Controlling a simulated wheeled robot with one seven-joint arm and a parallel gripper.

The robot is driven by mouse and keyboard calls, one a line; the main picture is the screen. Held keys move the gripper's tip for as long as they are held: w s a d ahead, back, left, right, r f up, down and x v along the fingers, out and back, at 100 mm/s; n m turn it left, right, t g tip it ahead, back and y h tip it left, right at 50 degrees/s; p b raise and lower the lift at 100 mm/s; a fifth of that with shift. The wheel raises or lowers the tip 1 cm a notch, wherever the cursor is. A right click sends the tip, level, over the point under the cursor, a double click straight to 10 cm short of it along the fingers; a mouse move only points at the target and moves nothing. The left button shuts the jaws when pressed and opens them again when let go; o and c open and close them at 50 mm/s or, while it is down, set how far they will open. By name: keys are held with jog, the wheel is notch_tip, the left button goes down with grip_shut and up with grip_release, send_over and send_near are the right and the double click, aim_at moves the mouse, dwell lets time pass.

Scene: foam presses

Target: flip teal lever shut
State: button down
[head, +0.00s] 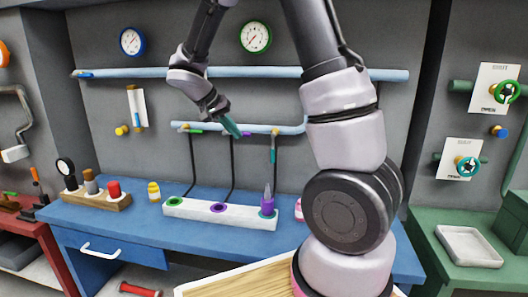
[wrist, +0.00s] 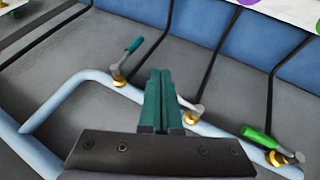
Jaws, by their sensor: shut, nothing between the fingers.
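The teal lever (head: 273,155) is on the right valve of the light blue pipe (head: 255,128) in the head view. It hangs down from the pipe, in line with the black hose below. In the wrist view the teal lever (wrist: 133,45) is left of my fingers, angled across the pipe from its brass fitting (wrist: 119,80). My gripper (head: 236,130) is in front of the pipe, left of the teal lever and apart from it. In the wrist view its dark green fingers (wrist: 161,75) are shut together, with nothing between them. They partly hide the middle valve (wrist: 195,115).
The green lever (wrist: 257,135) lies along the pipe, to the right in the wrist view. The purple lever (head: 218,134) is close beside my gripper. Hoses run down to a white block (head: 235,217) on the blue bench (head: 120,223). A longer blue pipe (head: 245,72) runs above.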

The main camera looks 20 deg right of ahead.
aim_at(273, 150)
jog(key=d+f, duration=0.8)
jog(key=d, duration=0.1)
jog(key=shift+d, duration=0.25)
